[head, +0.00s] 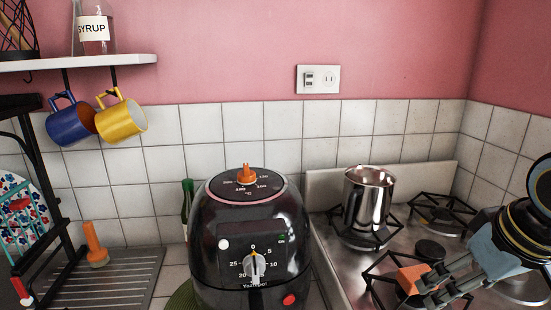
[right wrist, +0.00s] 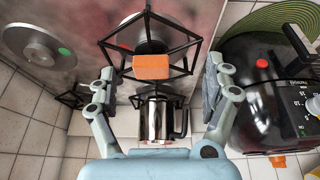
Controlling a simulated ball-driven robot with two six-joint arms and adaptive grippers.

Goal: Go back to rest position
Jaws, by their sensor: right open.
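My right gripper (head: 428,290) reaches in from the right edge of the head view, over the stove. In the right wrist view its two fingers (right wrist: 158,85) are spread wide, with nothing held between them. An orange block (head: 412,278) is at the front-left burner grate, just left of the fingertips in the head view. In the right wrist view the orange block (right wrist: 151,67) shows beyond the open fingers, against the black grate. Whether a finger touches it is unclear. My left gripper is not in view.
A shiny metal pot (head: 369,205) stands on the back-left burner. A black air fryer (head: 250,240) stands left of the stove (head: 345,280). Blue (head: 68,125) and yellow (head: 121,118) mugs hang under the shelf (head: 90,61). A dish rack (head: 35,190) is at the left.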

